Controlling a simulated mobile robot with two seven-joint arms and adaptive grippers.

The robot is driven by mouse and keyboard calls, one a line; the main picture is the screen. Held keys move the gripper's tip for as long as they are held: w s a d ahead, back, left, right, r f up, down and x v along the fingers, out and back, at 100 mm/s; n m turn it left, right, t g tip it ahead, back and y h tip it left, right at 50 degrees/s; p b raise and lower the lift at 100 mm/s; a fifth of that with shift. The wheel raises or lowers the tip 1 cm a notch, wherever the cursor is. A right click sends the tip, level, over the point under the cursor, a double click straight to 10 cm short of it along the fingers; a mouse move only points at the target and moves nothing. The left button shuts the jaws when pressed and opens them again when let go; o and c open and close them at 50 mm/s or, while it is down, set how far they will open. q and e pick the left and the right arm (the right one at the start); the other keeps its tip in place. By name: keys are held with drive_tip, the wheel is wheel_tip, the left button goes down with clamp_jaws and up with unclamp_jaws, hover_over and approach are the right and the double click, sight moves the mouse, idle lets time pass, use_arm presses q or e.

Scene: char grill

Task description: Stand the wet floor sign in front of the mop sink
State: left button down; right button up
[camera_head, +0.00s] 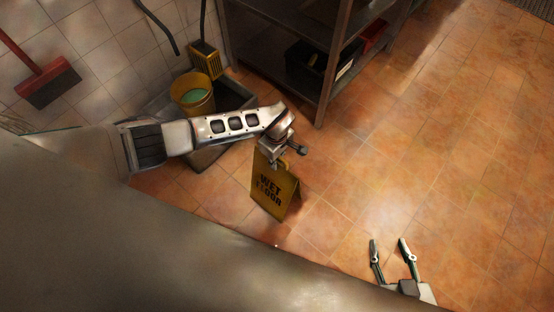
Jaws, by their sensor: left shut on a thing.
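The yellow wet floor sign (273,192) is upright and slightly tilted in the middle of the view, over the tiled floor. My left gripper (282,157) is shut on its top edge; the fingertips are partly hidden by the wrist. I cannot tell whether the sign's feet touch the floor. The mop sink (207,157) is a dark, low basin against the wall, partly covered by my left arm. The sign is to the right of and nearer than the sink. My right gripper (391,249) is open and empty at the lower right, above the floor.
A yellow bucket (193,94) with green contents stands in the sink. A yellow mop wringer (206,60) is behind it. A metal shelf rack (327,85) holds dark bins (312,62). A red broom (47,82) leans at the left wall. The floor at right is clear.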

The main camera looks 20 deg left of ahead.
use_arm(q)
drive_tip(key=shift+f, duration=0.1)
drive_tip(key=c, duration=2)
unclamp_jaws()
use_arm(e)
drive_tip(key=shift+s+f, duration=0.25)
drive_tip(key=shift+f, duration=0.05)
drive_tip(key=shift+f, duration=0.1)
